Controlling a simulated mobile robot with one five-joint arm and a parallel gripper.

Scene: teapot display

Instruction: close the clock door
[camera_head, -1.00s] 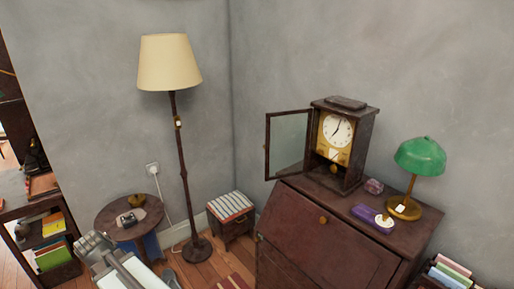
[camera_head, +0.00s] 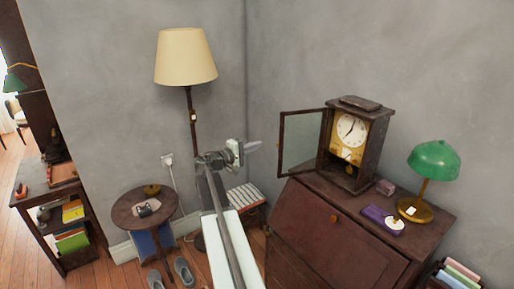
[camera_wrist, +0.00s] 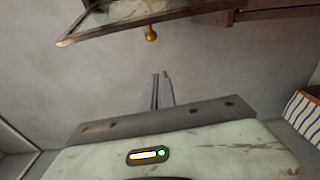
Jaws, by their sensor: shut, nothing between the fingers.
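The clock (camera_head: 352,145) is a dark wooden case with a white dial, standing on the brown desk (camera_head: 330,235). Its glass door (camera_head: 303,140) hangs wide open to the left of the case. In the wrist view the door (camera_wrist: 140,17) crosses the top, with a small brass knob (camera_wrist: 151,33) on its lower edge. My gripper (camera_head: 254,147) is shut and empty, to the left of the door and apart from it. In the wrist view my gripper's fingertips (camera_wrist: 161,75) are together, below the knob with a gap between.
A green lamp (camera_head: 434,162), a purple box (camera_head: 382,219) and a small pinkish block (camera_head: 385,187) stand on the desk right of the clock. A floor lamp (camera_head: 186,60) stands left, behind my arm. A striped stool (camera_head: 246,195) sits below my gripper.

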